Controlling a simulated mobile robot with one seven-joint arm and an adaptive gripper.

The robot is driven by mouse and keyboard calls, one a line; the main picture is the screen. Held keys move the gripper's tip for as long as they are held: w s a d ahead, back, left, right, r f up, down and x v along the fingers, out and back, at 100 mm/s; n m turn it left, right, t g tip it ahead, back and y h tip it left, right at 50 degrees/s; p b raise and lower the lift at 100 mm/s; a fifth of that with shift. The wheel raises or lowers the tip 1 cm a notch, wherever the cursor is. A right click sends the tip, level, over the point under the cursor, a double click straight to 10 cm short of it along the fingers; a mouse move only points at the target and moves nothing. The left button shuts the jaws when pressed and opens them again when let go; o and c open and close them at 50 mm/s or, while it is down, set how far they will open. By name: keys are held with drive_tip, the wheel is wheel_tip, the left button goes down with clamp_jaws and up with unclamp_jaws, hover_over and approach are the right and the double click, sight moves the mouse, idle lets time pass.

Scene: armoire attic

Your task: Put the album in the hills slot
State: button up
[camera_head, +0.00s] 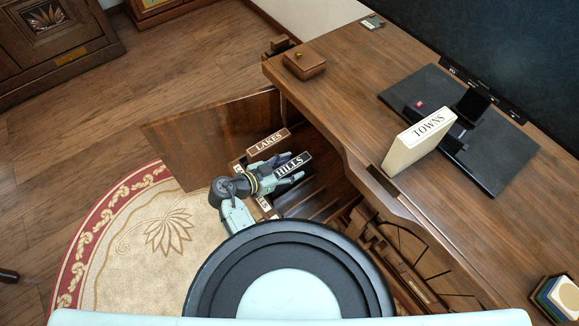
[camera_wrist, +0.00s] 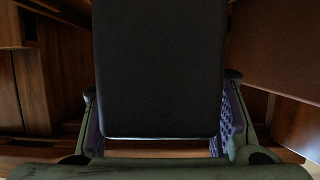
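A dark album with the label HILLS (camera_head: 294,164) on its top edge is in my gripper (camera_head: 284,170). In the wrist view the dark album (camera_wrist: 160,70) fills the space between my two purple-padded fingers (camera_wrist: 160,128), which press on its two sides. The gripper holds it low in the open cabinet under the desk. A partly covered label ending in "LS" (camera_head: 263,203) shows just left of and below my gripper. A piece labelled LAKES (camera_head: 268,142) stands behind the held album. The slot floor and the album's lower end are hidden.
An open cabinet door (camera_head: 205,138) stands to the left of the slots. On the desk (camera_head: 345,75) are a cream TOWNS album (camera_head: 410,147), a small wooden box (camera_head: 304,63) and a black monitor stand (camera_head: 430,100). A round rug (camera_head: 150,235) covers the floor at left.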

drive_tip(key=shift+r, duration=0.15)
drive_tip(key=shift+s+a, duration=0.15)
drive_tip(key=shift+a, duration=0.1)
drive_tip(key=b+v, duration=0.1)
drive_tip(key=v, duration=1)
drive_tip(key=shift+a+b, duration=0.15)
drive_tip(key=shift+b, duration=0.25)
drive_tip(key=shift+s+r, duration=0.1)
drive_tip(key=shift+s, duration=0.05)
